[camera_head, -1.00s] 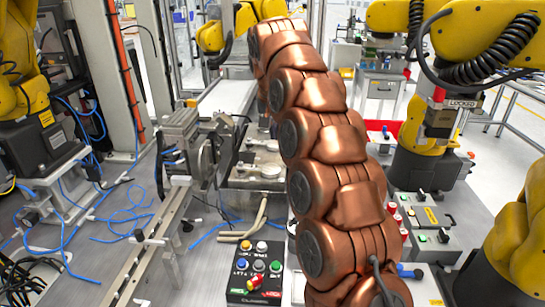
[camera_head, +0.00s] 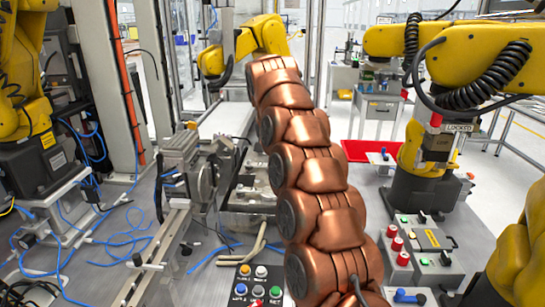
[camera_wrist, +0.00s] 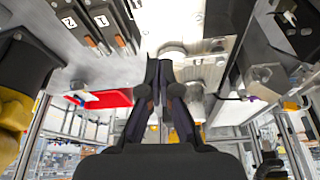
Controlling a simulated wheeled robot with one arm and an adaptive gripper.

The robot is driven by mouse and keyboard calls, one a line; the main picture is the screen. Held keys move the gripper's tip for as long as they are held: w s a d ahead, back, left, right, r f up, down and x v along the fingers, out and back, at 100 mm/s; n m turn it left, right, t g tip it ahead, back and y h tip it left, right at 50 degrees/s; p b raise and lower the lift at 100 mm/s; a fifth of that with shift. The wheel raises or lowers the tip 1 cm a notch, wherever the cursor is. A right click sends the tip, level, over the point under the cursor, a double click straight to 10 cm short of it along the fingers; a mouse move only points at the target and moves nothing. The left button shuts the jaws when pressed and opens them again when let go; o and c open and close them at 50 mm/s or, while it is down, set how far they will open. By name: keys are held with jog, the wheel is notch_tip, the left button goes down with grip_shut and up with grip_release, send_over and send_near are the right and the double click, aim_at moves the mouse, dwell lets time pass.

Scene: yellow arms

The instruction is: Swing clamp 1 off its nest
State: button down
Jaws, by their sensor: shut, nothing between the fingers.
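In the wrist view, my gripper (camera_wrist: 165,72) is shut, its dark fingers together and empty. The fingertips are close to a pale metal plate (camera_wrist: 200,70) with round parts on it. Left of them are dark blocks with copper-coloured ends, one labelled 1 (camera_wrist: 104,20) and one that looks like 2 (camera_wrist: 69,22). I cannot tell for certain whether the block labelled 1 is clamp 1, or whether the fingers touch anything. In the head view my copper arm hides my gripper and part of the metal fixture (camera_head: 250,195).
A button box (camera_head: 258,285) stands in front of the fixture. A rail with a vise-like unit (camera_head: 185,165) is at left, with loose blue cables around it. A red tray (camera_head: 365,150) and a yellow robot arm (camera_head: 425,150) are at right.

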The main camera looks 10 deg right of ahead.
aim_at(258, 192)
jog(key=p+x, duration=0.2)
jog(key=x, duration=0.6)
jog(key=shift+f, duration=0.25)
jog(key=shift+s+a+p, duration=0.25)
jog(key=shift+s+a, duration=0.05)
jog(key=shift+s, duration=0.25)
jog(key=shift+s+a+p, duration=0.2)
jog(key=shift+s+a, duration=0.1)
jog(key=shift+s, duration=0.3)
jog(key=shift+s+a+f, duration=0.2)
jog(key=shift+s+a, duration=0.1)
jog(key=shift+s, duration=0.3)
jog(key=shift+s+a+f+b, duration=0.1)
jog(key=shift+s+f+b, duration=0.05)
jog(key=shift+b, duration=0.25)
